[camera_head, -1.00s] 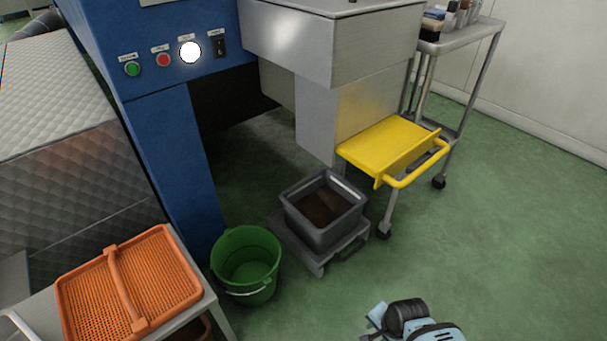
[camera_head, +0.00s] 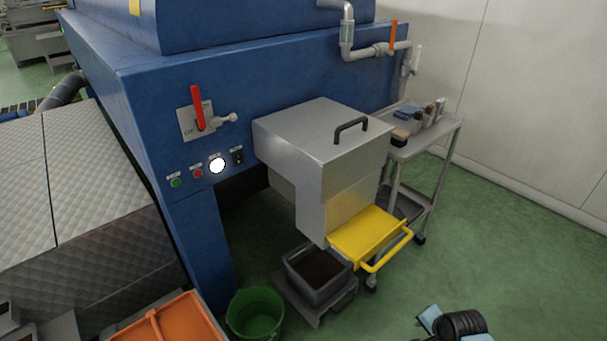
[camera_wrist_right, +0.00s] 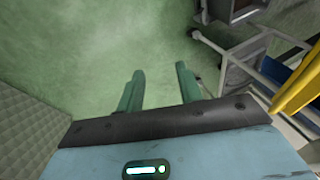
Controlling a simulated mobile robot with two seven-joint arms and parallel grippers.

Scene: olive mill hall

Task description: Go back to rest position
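My right gripper shows in the right wrist view (camera_wrist_right: 159,72). Its two green fingers stand apart with only green floor seen between them, so it is open and empty. In the head view only a light blue and black part of my right arm shows at the bottom edge, over bare floor, right of the yellow tray. My left gripper is in neither view.
A blue machine (camera_head: 290,88) with a red lever (camera_head: 198,108) and a steel box (camera_head: 325,135) stands ahead. Below are a yellow tray (camera_head: 365,234), grey bin (camera_head: 318,292), green bucket (camera_head: 255,318) and orange crate (camera_head: 172,325). A trolley (camera_head: 425,142) stands right. Floor at right is clear.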

